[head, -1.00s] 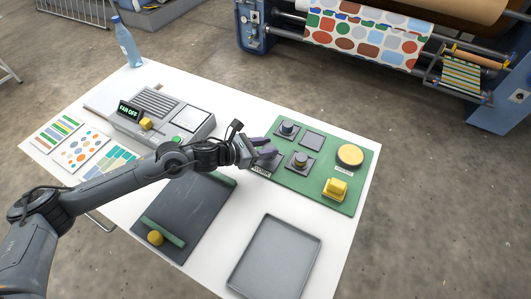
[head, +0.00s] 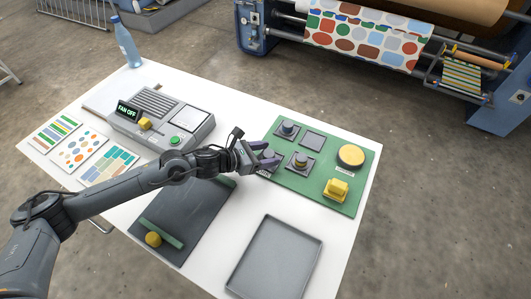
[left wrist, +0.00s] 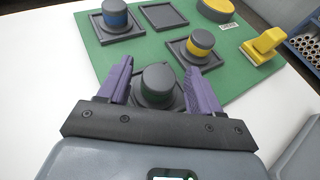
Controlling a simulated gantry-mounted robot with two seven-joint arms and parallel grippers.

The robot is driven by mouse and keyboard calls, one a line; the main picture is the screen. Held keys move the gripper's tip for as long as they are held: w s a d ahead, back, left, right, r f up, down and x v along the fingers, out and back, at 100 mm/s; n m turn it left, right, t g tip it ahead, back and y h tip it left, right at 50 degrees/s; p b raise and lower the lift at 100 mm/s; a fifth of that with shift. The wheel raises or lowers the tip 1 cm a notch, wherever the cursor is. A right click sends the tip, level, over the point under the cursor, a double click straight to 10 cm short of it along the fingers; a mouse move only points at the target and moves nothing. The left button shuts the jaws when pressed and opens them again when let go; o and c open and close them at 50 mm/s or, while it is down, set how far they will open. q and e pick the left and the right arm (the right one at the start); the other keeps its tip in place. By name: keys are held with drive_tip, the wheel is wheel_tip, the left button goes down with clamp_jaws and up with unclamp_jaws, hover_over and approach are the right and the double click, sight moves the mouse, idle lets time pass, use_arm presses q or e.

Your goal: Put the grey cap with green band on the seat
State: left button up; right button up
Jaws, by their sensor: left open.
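The grey cap with green band (left wrist: 158,80) stands upright on a dark square seat (left wrist: 140,104) at the near left corner of the green board (left wrist: 125,58). A little of its green band shows low on its side. My left gripper (left wrist: 160,76) is open, with one purple finger on each side of this cap; I cannot tell whether they touch it. In the head view the left gripper (head: 269,156) hides most of the cap. An empty dark square seat (left wrist: 163,14) lies farther back on the board (head: 300,197). My right gripper is not in view.
A blue-banded cap (left wrist: 115,14) and a yellow-banded cap (left wrist: 200,44) stand on seats close by. A yellow round knob (head: 351,156) and yellow block (head: 337,188) are at the board's right. A grey tray (head: 272,258) and control box (head: 180,125) share the table.

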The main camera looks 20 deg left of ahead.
use_arm(q)
drive_tip(key=shift+r, duration=0.1)
drive_tip(key=shift+a+r+p, duration=0.1)
drive_tip(key=shift+r+p, duration=0.1)
drive_tip(key=shift+p, duration=0.1)
drive_tip(key=p+v, duration=0.1)
drive_tip(key=v, duration=1.1)
drive_tip(key=shift+p, duration=0.3)
